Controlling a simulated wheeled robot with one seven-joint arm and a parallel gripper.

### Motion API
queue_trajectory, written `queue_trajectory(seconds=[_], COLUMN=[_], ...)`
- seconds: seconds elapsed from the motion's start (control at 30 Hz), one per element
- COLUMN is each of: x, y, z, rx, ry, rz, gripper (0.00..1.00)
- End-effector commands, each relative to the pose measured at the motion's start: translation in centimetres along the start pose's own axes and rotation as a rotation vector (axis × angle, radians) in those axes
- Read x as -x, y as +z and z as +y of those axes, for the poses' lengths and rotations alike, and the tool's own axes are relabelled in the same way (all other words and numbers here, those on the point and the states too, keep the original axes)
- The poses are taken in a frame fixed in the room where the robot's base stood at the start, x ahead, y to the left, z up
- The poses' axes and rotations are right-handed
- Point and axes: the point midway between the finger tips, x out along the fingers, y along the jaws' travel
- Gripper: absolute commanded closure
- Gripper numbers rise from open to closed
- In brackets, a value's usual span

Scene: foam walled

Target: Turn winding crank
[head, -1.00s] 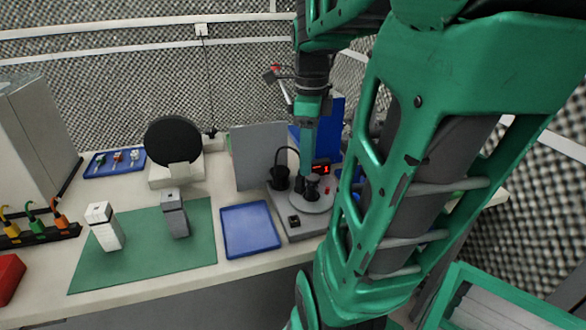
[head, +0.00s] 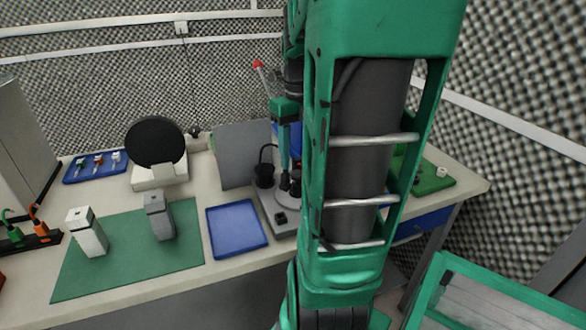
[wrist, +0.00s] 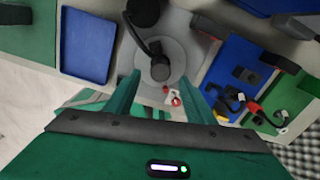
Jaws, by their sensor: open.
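A grey machine (head: 281,219) with a round plate and black posts stands on the table, partly hidden by my arm. In the wrist view its round plate (wrist: 184,50) carries a black upright cylinder (wrist: 160,69). A curved black piece runs toward that cylinder; I cannot tell for sure which part is the winding crank. My gripper points down over the plate in the head view (head: 284,165), its tips near the black posts. In the wrist view my gripper (wrist: 160,82) is open, its green fingers on either side below the cylinder. I cannot tell whether they touch anything.
A blue tray (head: 237,229) lies left of the machine. A green mat (head: 125,262) holds a white block (head: 88,233) and a grey block (head: 159,217). A grey panel (head: 238,157) stands behind. A blue board (wrist: 235,65) with small parts lies right in the wrist view.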

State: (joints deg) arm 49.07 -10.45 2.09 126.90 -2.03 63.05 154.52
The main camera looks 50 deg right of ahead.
Motion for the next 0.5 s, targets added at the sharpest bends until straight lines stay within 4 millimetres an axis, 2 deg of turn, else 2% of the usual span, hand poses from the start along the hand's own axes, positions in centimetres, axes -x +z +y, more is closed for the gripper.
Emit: queue_trajectory(seconds=[0.2,0.5], x=[-3.2,-4.5], y=[0.0,0.0], z=[0.0,0.0], rx=[0.0,0.001], ry=[0.001,-0.001], rz=[0.002,-0.001], gripper=[0.51,0.51])
